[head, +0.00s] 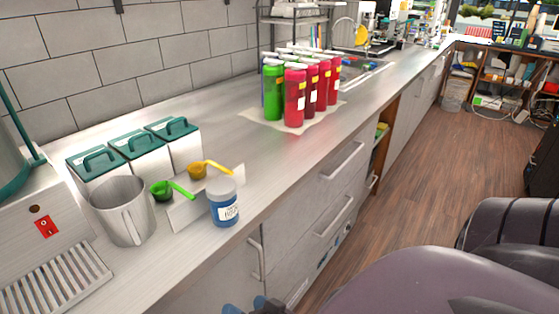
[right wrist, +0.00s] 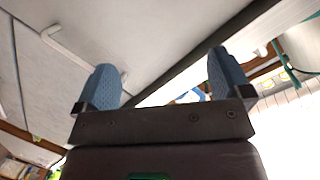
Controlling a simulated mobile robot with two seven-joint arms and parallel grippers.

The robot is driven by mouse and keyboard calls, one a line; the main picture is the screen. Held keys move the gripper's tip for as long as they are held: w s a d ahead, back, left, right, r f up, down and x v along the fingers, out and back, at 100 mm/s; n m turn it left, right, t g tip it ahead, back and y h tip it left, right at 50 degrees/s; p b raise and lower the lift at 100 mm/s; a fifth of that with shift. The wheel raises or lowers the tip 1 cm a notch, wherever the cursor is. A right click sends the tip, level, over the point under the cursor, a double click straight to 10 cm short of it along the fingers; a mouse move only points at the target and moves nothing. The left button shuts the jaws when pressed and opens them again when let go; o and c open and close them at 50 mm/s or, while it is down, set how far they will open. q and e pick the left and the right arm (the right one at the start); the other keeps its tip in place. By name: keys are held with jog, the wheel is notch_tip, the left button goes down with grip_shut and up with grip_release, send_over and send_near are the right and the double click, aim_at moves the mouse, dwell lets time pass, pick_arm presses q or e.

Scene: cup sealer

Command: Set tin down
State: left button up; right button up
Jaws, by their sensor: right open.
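The tin (head: 223,208), blue with a pale label and a grey lid, stands upright on the metal counter near its front edge. My right gripper (head: 250,307) shows only its blue fingertips at the bottom of the head view, in front of the counter and apart from the tin. In the right wrist view my right gripper (right wrist: 165,82) is open, with its two blue fingers wide apart and nothing held between them. My left gripper is in neither view.
A metal pitcher (head: 124,211), a green scoop (head: 162,190) and a yellow scoop (head: 198,171) are left of the tin. Lidded containers (head: 140,152) stand behind. Red and green bottles (head: 296,98) stand farther along. The counter (head: 285,160) between tin and bottles is clear.

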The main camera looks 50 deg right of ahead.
jog(key=s+d+f+n+g+h, duration=0.1)
jog(key=s+d+f+n+g, duration=0.3)
jog(key=f+n, duration=0.4)
jog(key=shift+s+d+f+h, duration=0.2)
jog(key=shift+s+d+h, duration=0.1)
jog(key=shift+s, duration=0.35)
jog(key=shift+a, duration=0.1)
dwell(0.4)
